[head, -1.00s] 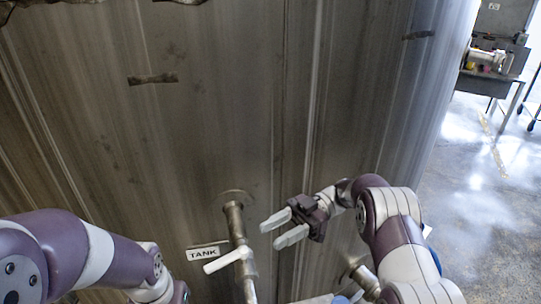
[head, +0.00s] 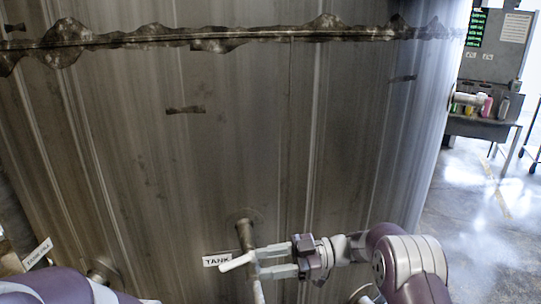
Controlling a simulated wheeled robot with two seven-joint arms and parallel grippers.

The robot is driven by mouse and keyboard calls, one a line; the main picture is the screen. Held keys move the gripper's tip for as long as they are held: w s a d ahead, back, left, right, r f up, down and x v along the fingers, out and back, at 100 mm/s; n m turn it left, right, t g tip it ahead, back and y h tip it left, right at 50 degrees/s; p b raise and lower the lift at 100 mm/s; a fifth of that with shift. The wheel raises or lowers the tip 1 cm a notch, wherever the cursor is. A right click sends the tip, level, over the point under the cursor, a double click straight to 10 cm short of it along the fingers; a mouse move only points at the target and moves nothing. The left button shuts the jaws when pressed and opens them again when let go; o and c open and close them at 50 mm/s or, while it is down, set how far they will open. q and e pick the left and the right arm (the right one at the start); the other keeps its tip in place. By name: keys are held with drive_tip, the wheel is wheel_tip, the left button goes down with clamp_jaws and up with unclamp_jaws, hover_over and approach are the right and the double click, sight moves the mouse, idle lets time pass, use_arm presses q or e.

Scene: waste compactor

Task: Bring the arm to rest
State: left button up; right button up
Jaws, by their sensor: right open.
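My right arm (head: 405,262) reaches in from the lower right. Its gripper (head: 262,262) is open and points left, with one pale finger above the other. The fingertips overlap the metal valve pipe (head: 245,235) in the head view, just right of the white valve handle (head: 234,263). I cannot tell whether they touch the pipe or handle. Part of my left arm (head: 60,287) shows at the bottom left; its gripper is out of view.
A large metal tank wall (head: 290,130) fills most of the view. A TANK label (head: 217,260) is beside the valve. Another labelled pipe fitting (head: 100,272) is at lower left. At right are open floor (head: 470,240) and a bench (head: 485,127) with bottles.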

drive_tip(key=w+d+r+m+t+h, duration=0.2)
drive_tip(key=w+m+t+h, duration=0.15)
drive_tip(key=w+t, duration=0.2)
drive_tip(key=w+d+r+m+t+h, duration=0.2)
drive_tip(key=w+m+t, duration=0.25)
drive_tip(key=t, duration=0.25)
drive_tip(key=s+d+f+m+t+h, duration=0.1)
drive_tip(key=s+d+f+m+h, duration=0.1)
drive_tip(key=d+m+h, duration=0.25)
drive_tip(key=s+d+f+m+t+h, duration=0.1)
drive_tip(key=s+d+f+m+h, duration=0.1)
drive_tip(key=s+d+m+h, duration=0.3)
drive_tip(key=s+d+f+m+g, duration=0.1)
drive_tip(key=s+f+g, duration=0.2)
drive_tip(key=s, duration=0.5)
drive_tip(key=s+d+f+m+g+h, duration=0.1)
drive_tip(key=s+g, duration=0.3)
drive_tip(key=s, duration=0.4)
drive_tip(key=s+d+f+m+g+h, duration=0.1)
drive_tip(key=s+d+f+m+g, duration=0.1)
drive_tip(key=s, duration=0.5)
wheel_tip(320, 180, down, 3)
drive_tip(key=shift+s+d+r+g, duration=0.15)
drive_tip(key=shift+s+d+g, duration=0.3)
drive_tip(key=shift+g, duration=0.2)
idle(2.7)
